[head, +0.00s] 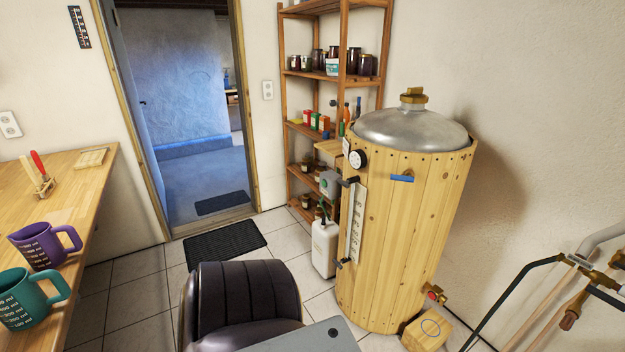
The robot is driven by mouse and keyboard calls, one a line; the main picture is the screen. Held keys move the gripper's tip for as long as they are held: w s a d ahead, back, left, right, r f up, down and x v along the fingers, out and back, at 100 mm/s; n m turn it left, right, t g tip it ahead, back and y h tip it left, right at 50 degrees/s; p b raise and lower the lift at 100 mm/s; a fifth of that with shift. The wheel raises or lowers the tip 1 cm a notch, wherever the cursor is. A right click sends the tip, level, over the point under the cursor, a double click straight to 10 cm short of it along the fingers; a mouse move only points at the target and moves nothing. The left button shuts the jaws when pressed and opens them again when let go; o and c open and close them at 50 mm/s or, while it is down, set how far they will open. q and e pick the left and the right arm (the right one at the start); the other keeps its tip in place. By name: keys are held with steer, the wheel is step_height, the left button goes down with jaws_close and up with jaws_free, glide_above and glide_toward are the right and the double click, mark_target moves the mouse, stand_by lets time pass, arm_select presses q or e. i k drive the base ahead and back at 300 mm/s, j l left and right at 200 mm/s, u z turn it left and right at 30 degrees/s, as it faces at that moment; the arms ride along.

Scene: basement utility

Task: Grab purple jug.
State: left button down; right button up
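The purple jug (42,246) stands upright on the wooden worktop (80,208) at the left. It has white measuring marks on its side and its handle points right. A teal jug (22,301) with similar marks stands in front of it, close by, with its handle also pointing right. Neither of my grippers shows in the head view, so I cannot tell whether they are open or shut.
A small wooden stand with a red-handled tool (39,172) is behind the jugs. A dark padded chair (243,300) stands on the tiles right of the worktop. A wood-clad boiler (400,230) and shelves (343,100) stand further right. Tiled floor (130,300) is clear beside the worktop.

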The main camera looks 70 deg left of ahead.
mark_target(39, 243)
steer(key=u, duration=0.55)
steer(key=i+u, duration=0.15)
steer(key=u, duration=0.9)
steer(key=i+l+u, duration=0.1)
steer(key=u, duration=0.45)
steer(key=l+u, duration=0.1)
steer(key=u, duration=0.45)
steer(key=l+u, duration=0.1)
steer(key=u, duration=0.45)
steer(key=l+u, duration=0.15)
steer(key=u, duration=0.4)
steer(key=l+u, duration=0.15)
steer(key=u, duration=0.4)
steer(key=i, duration=0.05)
